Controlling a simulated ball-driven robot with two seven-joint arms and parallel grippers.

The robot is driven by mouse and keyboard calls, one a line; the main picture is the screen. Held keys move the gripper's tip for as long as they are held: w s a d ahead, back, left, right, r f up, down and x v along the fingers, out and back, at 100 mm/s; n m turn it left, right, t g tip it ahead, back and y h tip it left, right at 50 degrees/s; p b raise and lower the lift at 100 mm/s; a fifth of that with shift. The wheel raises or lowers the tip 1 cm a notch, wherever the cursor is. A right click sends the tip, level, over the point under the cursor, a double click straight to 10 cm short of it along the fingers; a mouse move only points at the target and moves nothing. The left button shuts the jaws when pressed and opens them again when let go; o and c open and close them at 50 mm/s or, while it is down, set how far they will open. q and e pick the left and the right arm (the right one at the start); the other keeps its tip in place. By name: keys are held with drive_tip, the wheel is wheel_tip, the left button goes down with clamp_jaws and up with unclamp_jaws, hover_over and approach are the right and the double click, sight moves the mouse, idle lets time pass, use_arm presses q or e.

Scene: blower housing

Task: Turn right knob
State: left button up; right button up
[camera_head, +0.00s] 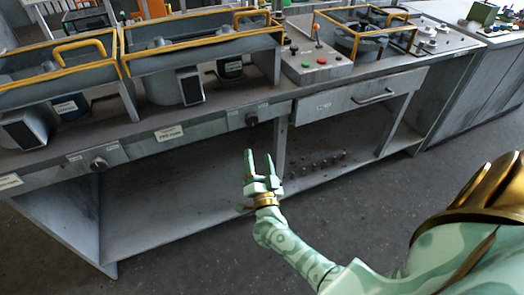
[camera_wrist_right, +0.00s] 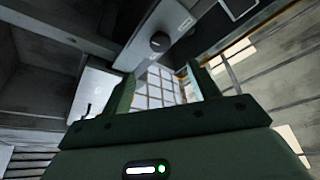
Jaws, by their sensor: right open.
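The right knob (camera_head: 252,119) is a small dark round knob on the grey front panel of the workbench, under the housing with the yellow rails. It also shows in the right wrist view (camera_wrist_right: 159,42), above the space between the fingers. My right gripper (camera_head: 258,158) is open and empty, with its two pale green fingers pointing up, in front of the bench and a little below the right knob in the picture. It appears apart from the knob. The left knob (camera_head: 98,164) is on the same panel, further left. My left gripper is not in view.
The workbench top (camera_head: 130,125) carries blower housings with yellow rails (camera_head: 200,45) and a control box with buttons (camera_head: 318,66). A drawer with a handle (camera_head: 372,97) is right of the knob. The lower shelf (camera_head: 165,205) holds several small dark parts. Dark floor lies in front.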

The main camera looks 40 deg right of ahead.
drive_tip(key=v, duration=0.4)
idle(0.4)
